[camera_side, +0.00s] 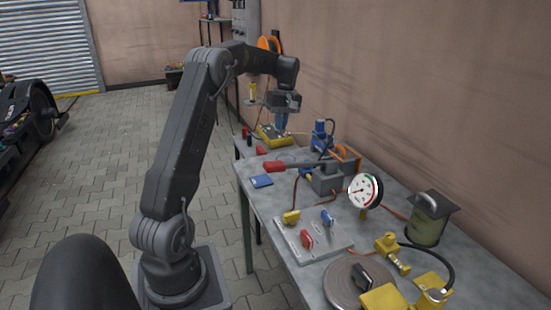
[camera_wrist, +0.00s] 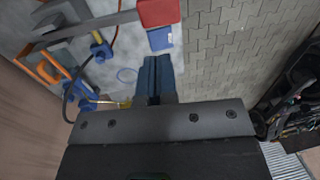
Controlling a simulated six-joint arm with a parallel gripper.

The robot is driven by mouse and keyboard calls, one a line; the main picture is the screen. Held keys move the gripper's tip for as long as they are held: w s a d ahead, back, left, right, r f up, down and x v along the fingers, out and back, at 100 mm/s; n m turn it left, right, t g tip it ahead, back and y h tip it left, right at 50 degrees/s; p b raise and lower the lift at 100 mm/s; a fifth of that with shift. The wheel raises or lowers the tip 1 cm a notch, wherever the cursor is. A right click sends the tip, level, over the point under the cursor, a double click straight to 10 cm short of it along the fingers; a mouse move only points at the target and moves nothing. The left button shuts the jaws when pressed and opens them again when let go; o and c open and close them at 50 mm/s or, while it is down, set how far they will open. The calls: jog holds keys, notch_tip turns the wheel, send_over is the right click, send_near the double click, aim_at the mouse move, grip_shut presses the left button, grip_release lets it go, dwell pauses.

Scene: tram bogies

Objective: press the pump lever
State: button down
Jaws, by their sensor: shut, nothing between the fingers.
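The pump lever is a grey bar with a red grip (camera_side: 273,166) that sticks out level to the left from the grey pump block (camera_side: 326,178) on the bench. In the wrist view the red grip (camera_wrist: 159,12) is at the top edge, beyond my fingertips, with its grey bar running to the left. My gripper (camera_side: 281,128) points down above the far part of the bench, behind and above the lever, apart from it. Its blue fingers (camera_wrist: 158,64) are together with nothing between them.
The bench (camera_side: 285,208) also holds a blue box (camera_side: 261,181), a pressure gauge (camera_side: 365,191), a yellow tray (camera_side: 272,136), a green canister (camera_side: 428,218) and a plate with small valves (camera_side: 313,236). The wall is close behind the bench.

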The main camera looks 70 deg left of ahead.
jog(key=f, duration=0.4)
jog(key=s+f, duration=0.1)
jog(key=f, duration=0.7)
jog(key=shift+s+f, duration=0.1)
jog(key=shift+s, duration=0.25)
jog(key=shift+s+f, duration=0.15)
jog(key=shift+f, duration=0.2)
jog(key=f+t, duration=0.1)
jog(key=f, duration=0.2)
jog(key=f+t, duration=0.1)
jog(key=f, duration=0.5)
jog(key=shift+s+t, duration=0.35)
jog(key=shift+t, duration=0.05)
jog(key=shift+d+f, duration=0.1)
jog(key=shift+f, duration=0.75)
send_near(274, 164)
jog(key=s+f, duration=0.4)
jog(key=f, duration=0.1)
jog(key=shift+w+r, duration=0.2)
jog(key=shift+r, duration=0.05)
